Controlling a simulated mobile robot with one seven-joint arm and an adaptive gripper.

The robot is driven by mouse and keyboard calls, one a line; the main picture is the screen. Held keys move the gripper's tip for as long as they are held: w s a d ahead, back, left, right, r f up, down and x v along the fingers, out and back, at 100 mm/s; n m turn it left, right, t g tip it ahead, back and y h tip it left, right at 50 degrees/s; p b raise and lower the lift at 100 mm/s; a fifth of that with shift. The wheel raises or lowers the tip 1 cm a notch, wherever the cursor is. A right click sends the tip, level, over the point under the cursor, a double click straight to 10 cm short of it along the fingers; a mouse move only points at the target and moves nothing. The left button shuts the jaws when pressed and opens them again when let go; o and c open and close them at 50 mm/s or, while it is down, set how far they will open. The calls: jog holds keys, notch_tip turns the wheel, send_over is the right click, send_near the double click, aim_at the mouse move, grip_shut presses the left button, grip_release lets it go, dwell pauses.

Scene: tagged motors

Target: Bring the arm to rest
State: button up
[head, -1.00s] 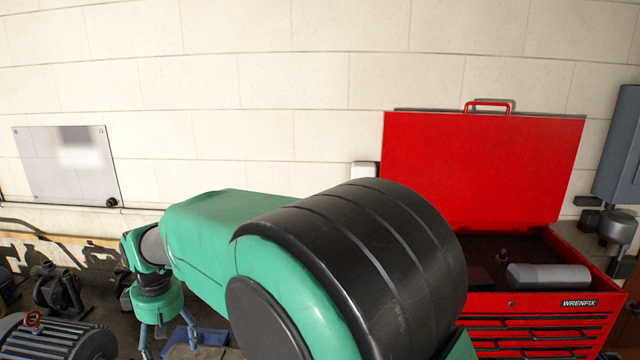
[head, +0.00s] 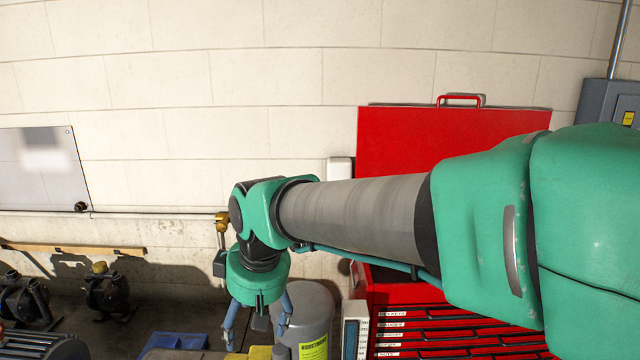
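My gripper (head: 258,325) hangs from the green wrist in the lower left-centre of the head view, pointing down. Its two blue-grey fingers stand apart, with a gap between them. I see nothing held in the gap. My arm reaches in from the right and covers much of the red tool chest.
The red tool chest (head: 455,335) has its lid (head: 440,140) raised; my arm hides its top. Dark motors (head: 107,292) stand at the lower left. A blue tray (head: 178,341) lies near the bottom edge. A grey electrical box (head: 598,105) is on the wall at right.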

jog(key=s+d+f+m+t+b, duration=0.1)
jog(key=s+d+m+b, duration=0.15)
jog(key=d, duration=0.65)
jog(key=s+d+f+m+b, duration=0.15)
jog(key=s+d, duration=0.25)
jog(key=d, duration=0.5)
jog(key=s+d+f+m+t+h+b, duration=0.1)
jog(key=s+d+f+m+b, duration=0.2)
jog(key=d, duration=0.5)
jog(key=s+d+f+m+t+h+b, duration=0.1)
jog(key=s+d+f+m+b, duration=0.2)
jog(key=s+d+f, duration=0.3)
jog(key=shift+s+d+f+m, duration=0.2)
jog(key=shift+s+d+m, duration=0.4)
jog(key=shift+s+d, duration=0.35)
